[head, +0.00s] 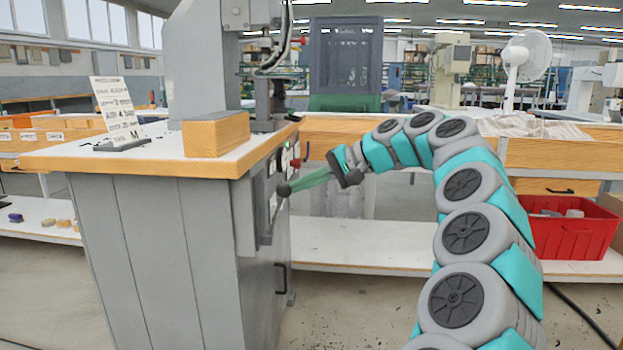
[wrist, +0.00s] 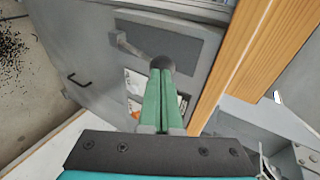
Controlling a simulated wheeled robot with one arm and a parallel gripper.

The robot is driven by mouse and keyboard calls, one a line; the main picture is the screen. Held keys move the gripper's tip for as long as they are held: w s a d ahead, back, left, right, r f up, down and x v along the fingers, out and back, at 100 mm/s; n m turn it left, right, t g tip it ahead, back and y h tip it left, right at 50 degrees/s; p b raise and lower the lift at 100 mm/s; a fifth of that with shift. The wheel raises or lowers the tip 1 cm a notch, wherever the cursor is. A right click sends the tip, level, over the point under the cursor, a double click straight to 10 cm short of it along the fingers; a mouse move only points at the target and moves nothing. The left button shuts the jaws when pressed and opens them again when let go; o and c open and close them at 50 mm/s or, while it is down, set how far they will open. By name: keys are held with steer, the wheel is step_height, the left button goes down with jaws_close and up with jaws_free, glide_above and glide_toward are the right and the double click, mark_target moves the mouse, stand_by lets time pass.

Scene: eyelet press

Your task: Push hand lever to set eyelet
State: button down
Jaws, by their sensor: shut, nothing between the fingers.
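The hand lever (head: 270,222) is on the side of the grey press cabinet, below the wooden top. Its dark round knob (head: 283,189) is at its upper end. My gripper (head: 294,186) has its green fingers shut and empty, pointing left at the knob. In the wrist view, the knob (wrist: 162,62) sits right at the tips of my shut gripper (wrist: 161,74), and the lever's grey arm (wrist: 135,48) runs off to the left. The tips look to be against the knob, but I cannot tell whether they touch. The eyelet is not discernible.
A wooden block (head: 216,133) and a sign card (head: 118,110) stand on the press table (head: 120,162). A control panel with a red button (head: 296,163) is just above my fingers. A red bin (head: 570,235) is at the right. A cabinet handle (head: 282,278) sticks out lower down.

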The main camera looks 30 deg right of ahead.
steer(key=shift+w+a+r+g+h+p, duration=0.3)
steer(key=shift+a+r+p, duration=0.2)
steer(key=shift+r, duration=0.2)
steer(key=shift+w+a+f, duration=0.15)
steer(key=shift+f, duration=0.15)
steer(key=shift+r+p, duration=0.6)
steer(key=shift+r, duration=0.2)
